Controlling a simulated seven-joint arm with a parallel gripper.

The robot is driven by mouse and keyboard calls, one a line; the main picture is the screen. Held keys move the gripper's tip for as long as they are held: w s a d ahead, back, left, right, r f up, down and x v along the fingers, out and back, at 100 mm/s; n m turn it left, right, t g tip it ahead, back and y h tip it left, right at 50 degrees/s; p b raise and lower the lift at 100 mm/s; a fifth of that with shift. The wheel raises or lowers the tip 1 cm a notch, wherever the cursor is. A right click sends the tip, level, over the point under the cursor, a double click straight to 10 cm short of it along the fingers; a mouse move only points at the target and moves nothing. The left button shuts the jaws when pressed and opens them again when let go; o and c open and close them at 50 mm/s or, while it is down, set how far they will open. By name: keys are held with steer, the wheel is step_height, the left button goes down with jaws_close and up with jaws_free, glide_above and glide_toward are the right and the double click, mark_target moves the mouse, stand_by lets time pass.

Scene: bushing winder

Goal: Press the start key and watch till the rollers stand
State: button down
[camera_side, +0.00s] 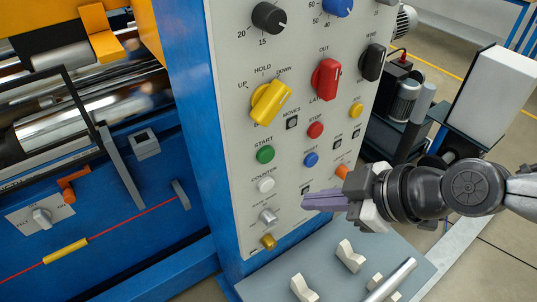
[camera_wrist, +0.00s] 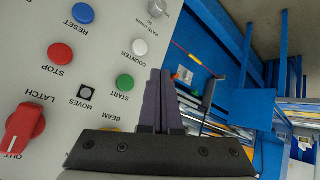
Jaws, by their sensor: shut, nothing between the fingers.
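The green start key (camera_side: 265,154), labelled START, is a round button on the pale control panel (camera_side: 226,85). It also shows in the wrist view (camera_wrist: 125,82), just left of my fingers. My gripper (camera_side: 306,201) is shut and empty, its purple fingers pointing left in front of the lower panel. In the side view the tips are below and right of the start key, apart from it. The tips also show in the wrist view (camera_wrist: 160,74). Shiny metal rollers (camera_side: 52,127) lie in the blue machine at left; whether they turn cannot be told.
Near the start key are a white counter button (camera_side: 265,184), a red stop button (camera_side: 315,130) and a blue reset button (camera_side: 311,159). A yellow selector (camera_side: 270,102) and a red latch knob (camera_side: 326,79) protrude above. A grey shelf (camera_side: 325,275) with pale parts lies below.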

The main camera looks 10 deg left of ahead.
mark_target(267, 156)
steer(key=shift+a, duration=0.1)
stand_by(0.3)
steer(key=w+a, duration=0.6)
stand_by(0.4)
steer(key=shift+w+a, duration=0.1)
steer(key=shift+w, duration=0.1)
stand_by(1.8)
steer(key=shift+w+a+r, duration=0.1)
steer(key=shift+w+a, duration=0.1)
steer(key=shift+a, duration=0.05)
